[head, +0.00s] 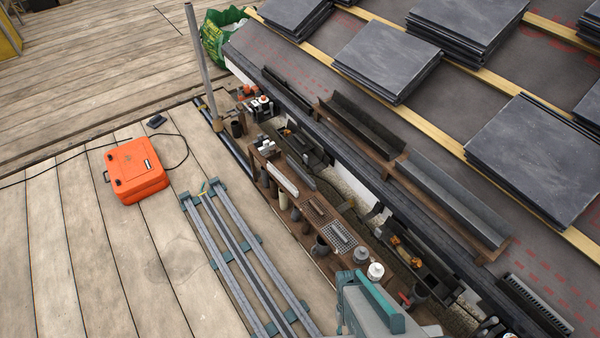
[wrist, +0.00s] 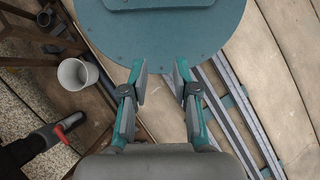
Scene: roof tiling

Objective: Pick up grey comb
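A dark grey toothed strip (head: 535,303), which looks like the comb, lies at the lower right of the head view, along the roof's lower edge. Its row of slots faces up. I cannot tell for certain that it is the grey comb. My gripper (wrist: 160,78) is open and empty in the wrist view, with its two fingers apart over my round teal base part. No comb shows between or near the fingers.
A brown shelf (head: 347,262) with pots, grates and strips runs beside the roof edge. Long gutter troughs (head: 452,204) and slate stacks (head: 388,58) lie on the roof. An orange case (head: 136,170) stands on the planks. A white cup (wrist: 77,75) is left of my gripper.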

